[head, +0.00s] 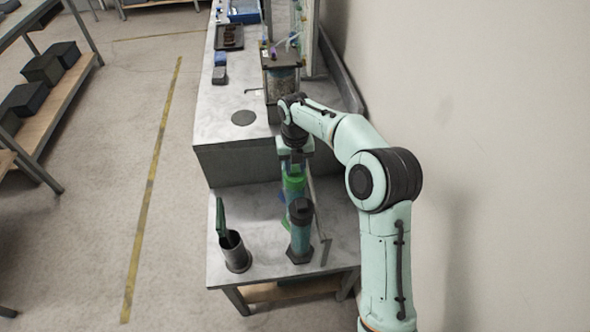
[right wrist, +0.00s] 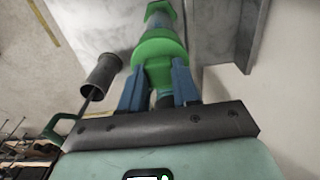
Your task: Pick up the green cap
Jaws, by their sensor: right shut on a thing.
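The green cap (head: 293,187) is below my right gripper (head: 294,167), above the lower grey table. In the right wrist view the cap (right wrist: 158,48) is a rounded bright green piece, and the blue fingers of my right gripper (right wrist: 157,88) are shut on it from both sides. A blue-green body shows just beyond the cap in that view. I cannot tell whether the cap touches it or is apart from it. My left gripper is not in view.
A teal cylinder with a dark top (head: 301,232) stands upright in front of the cap. To its left is a grey cup (head: 236,252) with a green-handled tool in it. The higher grey bench (head: 240,160) lies behind, and a bare wall is at the right.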

